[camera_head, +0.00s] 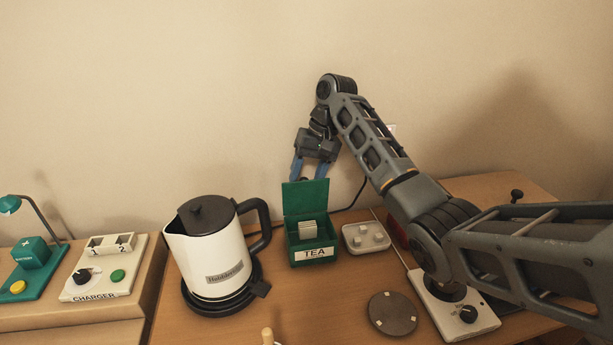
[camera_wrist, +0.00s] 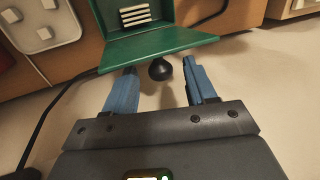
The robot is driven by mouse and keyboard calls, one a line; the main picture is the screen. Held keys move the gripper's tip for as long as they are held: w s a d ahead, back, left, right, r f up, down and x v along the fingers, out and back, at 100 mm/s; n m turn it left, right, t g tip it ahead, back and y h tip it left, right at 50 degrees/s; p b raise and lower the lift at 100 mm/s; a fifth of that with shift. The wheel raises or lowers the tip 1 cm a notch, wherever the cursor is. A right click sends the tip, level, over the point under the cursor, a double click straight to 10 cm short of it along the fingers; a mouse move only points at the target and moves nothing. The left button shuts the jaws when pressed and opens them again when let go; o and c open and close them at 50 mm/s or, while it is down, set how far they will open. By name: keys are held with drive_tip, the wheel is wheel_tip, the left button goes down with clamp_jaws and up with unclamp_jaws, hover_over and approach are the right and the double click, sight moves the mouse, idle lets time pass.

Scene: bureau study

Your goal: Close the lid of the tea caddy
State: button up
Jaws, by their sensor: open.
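The green tea caddy (camera_head: 315,253), with a white TEA label, stands on the desk with pale tea bags inside. Its lid (camera_head: 307,199) stands open, roughly upright at the back. In the wrist view the lid (camera_wrist: 160,46) crosses the top, with a round black knob (camera_wrist: 160,69) on its outer side. My gripper (camera_head: 310,170) is behind and above the lid's top edge, pointing down. Its blue fingers (camera_wrist: 163,78) are open and apart, one to each side of the knob. Whether they touch the lid is unclear.
A white kettle (camera_head: 212,252) on a black base stands left of the caddy. A white tray with small cubes (camera_head: 366,237) is close on its right. A round dark disc (camera_head: 392,313) lies in front right. A black cable (camera_head: 352,199) runs behind, near the wall.

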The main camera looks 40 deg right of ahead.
drive_tip(key=shift+f, duration=0.3)
drive_tip(key=shift+a, duration=0.1)
clamp_jaws()
idle(0.4)
